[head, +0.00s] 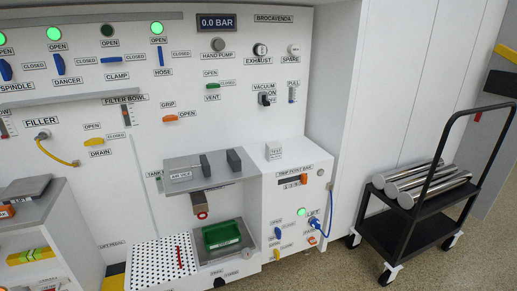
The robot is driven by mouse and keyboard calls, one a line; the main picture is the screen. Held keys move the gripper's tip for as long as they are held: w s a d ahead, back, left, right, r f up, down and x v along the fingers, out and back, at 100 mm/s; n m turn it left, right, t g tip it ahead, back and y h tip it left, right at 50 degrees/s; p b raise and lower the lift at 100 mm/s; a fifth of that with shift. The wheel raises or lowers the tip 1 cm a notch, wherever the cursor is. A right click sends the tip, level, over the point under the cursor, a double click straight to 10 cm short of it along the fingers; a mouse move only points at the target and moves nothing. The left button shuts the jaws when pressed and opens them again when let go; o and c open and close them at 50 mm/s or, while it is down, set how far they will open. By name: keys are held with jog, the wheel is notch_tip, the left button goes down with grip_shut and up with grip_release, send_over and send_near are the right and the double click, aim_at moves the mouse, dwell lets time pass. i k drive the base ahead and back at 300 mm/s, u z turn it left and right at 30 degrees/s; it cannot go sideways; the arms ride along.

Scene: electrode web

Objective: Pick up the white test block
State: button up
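A small white block (274,150) with grey lettering that seems to read "TEST" stands on the flat white top of the cabinet marked "TRIP POINT BAR". It stands upright, near the panel behind it, and nothing touches its visible sides. The lettering is too small to read fully. My gripper is not in view.
A grey shelf (210,173) with two dark blocks is left of the white block. Below it are a green tray (221,235) and a perforated white plate (160,264). A black trolley (425,222) with metal cylinders (425,185) stands right. Floor shows between cabinet and trolley.

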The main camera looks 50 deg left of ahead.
aim_at(274, 150)
jog(key=u, duration=0.65)
jog(key=i, duration=0.85)
jog(key=u, duration=1.7)
jog(key=i, duration=0.95)
jog(key=u, duration=0.65)
jog(key=i, duration=0.6)
jog(key=z, duration=0.05)
